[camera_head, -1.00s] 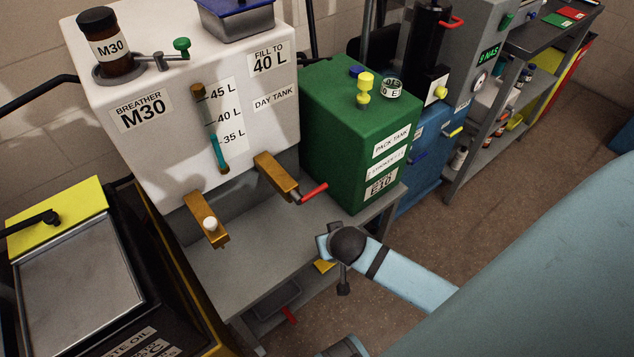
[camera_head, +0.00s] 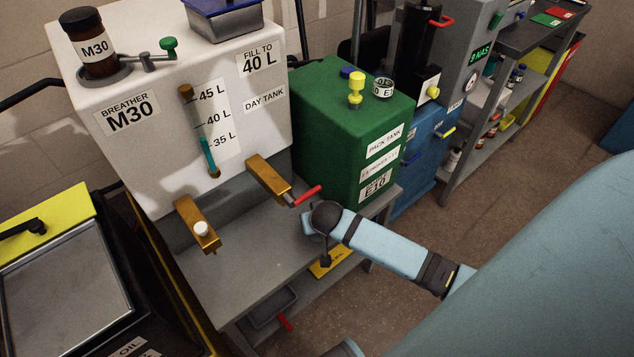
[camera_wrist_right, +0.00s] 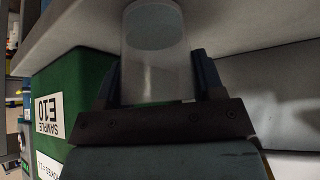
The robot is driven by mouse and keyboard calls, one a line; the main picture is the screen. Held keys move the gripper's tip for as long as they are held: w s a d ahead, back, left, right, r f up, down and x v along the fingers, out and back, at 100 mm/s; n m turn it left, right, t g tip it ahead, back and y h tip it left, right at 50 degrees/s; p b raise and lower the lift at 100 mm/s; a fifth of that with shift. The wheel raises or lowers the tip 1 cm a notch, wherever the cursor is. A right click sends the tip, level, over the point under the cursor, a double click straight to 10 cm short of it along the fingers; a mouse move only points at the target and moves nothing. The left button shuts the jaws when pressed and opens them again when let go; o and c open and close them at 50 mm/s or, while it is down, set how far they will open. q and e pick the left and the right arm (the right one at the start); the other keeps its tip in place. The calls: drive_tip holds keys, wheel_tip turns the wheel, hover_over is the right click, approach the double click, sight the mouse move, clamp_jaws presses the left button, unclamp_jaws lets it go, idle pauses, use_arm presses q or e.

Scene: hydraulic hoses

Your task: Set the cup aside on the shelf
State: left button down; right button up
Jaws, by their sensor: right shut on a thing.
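My right arm reaches in from the right in the head view, its dark wrist joint beside the front edge of the grey bench (camera_head: 245,270). In the right wrist view my right gripper (camera_wrist_right: 158,82) is shut on a clear, see-through cup (camera_wrist_right: 155,62), one finger on each side. The cup is close to a pale grey surface; I cannot tell whether it touches. The cup and fingertips cannot be made out in the head view. A lower shelf (camera_head: 295,318) shows under the bench, with a yellow labelled plate (camera_head: 330,260). My left gripper is not in view.
A white day tank (camera_head: 150,60) with two brass taps (camera_head: 268,180) and a red lever (camera_head: 306,195) stands over the bench. The green pack tank (camera_head: 340,130) is close to my right wrist. A dark tray (camera_head: 268,308) sits on the lower shelf.

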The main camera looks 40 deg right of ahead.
drive_tip(key=shift+f, duration=0.15)
drive_tip(key=o, duration=0.8)
drive_tip(key=shift+c, duration=0.2)
drive_tip(key=shift+o, duration=0.7)
